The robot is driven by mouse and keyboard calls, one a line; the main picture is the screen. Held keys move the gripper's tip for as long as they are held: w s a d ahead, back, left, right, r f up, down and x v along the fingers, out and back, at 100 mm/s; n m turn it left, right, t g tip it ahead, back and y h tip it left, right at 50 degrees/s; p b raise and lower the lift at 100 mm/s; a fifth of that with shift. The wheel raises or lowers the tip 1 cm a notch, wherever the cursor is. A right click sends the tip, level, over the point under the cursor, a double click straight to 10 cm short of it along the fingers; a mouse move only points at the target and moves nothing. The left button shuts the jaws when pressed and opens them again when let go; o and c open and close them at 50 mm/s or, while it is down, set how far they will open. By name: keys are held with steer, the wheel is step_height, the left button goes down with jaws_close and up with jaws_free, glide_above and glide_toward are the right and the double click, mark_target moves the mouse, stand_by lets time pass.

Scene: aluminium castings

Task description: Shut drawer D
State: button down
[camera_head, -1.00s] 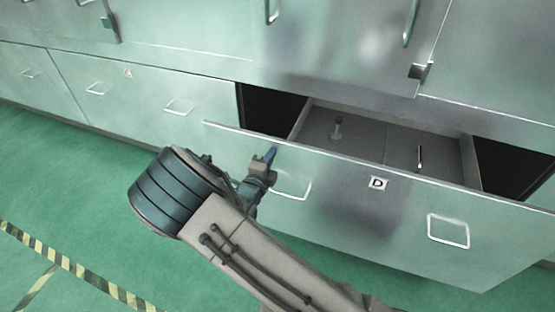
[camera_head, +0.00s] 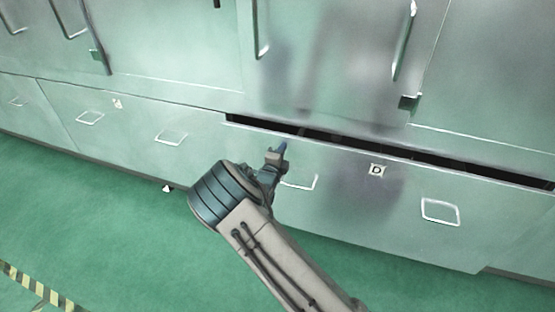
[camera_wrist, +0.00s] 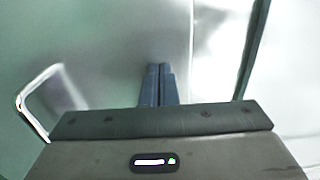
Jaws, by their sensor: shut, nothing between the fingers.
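Drawer D (camera_head: 345,208) is a wide metal drawer with a "D" label and two wire handles. It stands slightly open, with a narrow dark gap along its top edge. My gripper (camera_head: 283,146) is shut and empty. It is at the upper left part of the drawer front, beside the left handle (camera_head: 302,184). In the wrist view my shut fingers (camera_wrist: 159,84) point at a pale metal surface, and a wire handle (camera_wrist: 48,98) shows at the left. I cannot tell whether the fingertips touch the front.
Closed drawers with wire handles (camera_head: 171,137) continue to the left. Cabinet doors with upright handles (camera_head: 404,40) stand above. The green floor (camera_head: 110,215) is clear at the left, with yellow and black tape (camera_head: 30,287) at the lower left.

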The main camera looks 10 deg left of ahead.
steer(key=w, duration=0.4)
steer(key=w+d, duration=0.1)
steer(key=w, duration=0.1)
steer(key=shift+b, duration=0.3)
steer(key=shift+w+r, duration=0.1)
steer(key=shift+r, duration=0.15)
steer(key=shift+r, duration=0.2)
steer(key=shift+s+p, duration=0.2)
steer(key=shift+p, duration=0.15)
steer(key=p, duration=0.2)
glide_toward(287, 138)
steer(key=f, duration=0.2)
steer(key=s+f, duration=0.1)
steer(key=shift+a, duration=0.4)
